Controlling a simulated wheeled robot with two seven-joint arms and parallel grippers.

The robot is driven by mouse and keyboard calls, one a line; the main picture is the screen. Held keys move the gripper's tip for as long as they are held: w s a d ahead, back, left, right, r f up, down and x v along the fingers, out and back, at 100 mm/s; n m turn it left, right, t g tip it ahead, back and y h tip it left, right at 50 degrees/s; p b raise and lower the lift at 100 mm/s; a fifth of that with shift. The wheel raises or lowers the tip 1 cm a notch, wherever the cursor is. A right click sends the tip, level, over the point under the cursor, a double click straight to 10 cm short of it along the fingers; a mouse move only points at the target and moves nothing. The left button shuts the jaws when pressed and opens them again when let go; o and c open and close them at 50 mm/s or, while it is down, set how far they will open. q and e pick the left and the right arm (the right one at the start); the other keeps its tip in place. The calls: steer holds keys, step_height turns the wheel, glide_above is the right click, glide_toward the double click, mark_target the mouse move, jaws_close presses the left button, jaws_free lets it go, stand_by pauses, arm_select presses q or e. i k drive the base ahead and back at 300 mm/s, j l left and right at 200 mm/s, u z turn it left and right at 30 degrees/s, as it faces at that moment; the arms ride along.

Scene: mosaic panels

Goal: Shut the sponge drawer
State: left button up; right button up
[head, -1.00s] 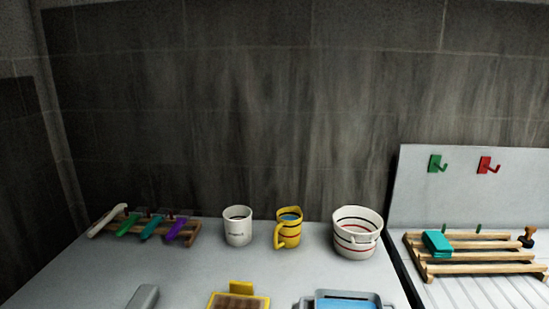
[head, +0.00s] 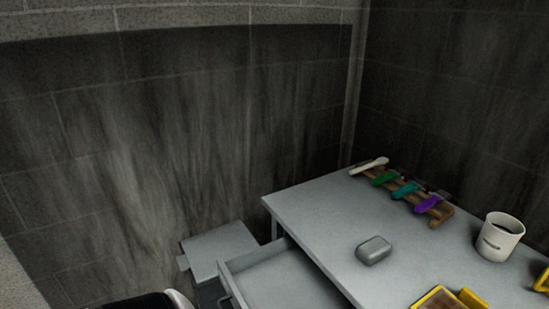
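A light grey drawer (head: 229,275) sticks out open from the left side of the table (head: 315,207), low in the head view. Its inside floor looks bare where it shows; its near part is cut off by the bottom edge of the picture. I see no sponge in the visible part. Neither of my grippers can be made out in the head view.
A grey rounded block (head: 373,250) lies on the table. Behind it is a wooden rack (head: 441,213) with coloured-handled tools. A white mug (head: 500,237) and a yellow-framed tray (head: 440,297) stand at right. A low grey box (head: 218,250) is left of the drawer.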

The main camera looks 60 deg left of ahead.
mark_target(278, 273)
steer(key=u, duration=2.05)
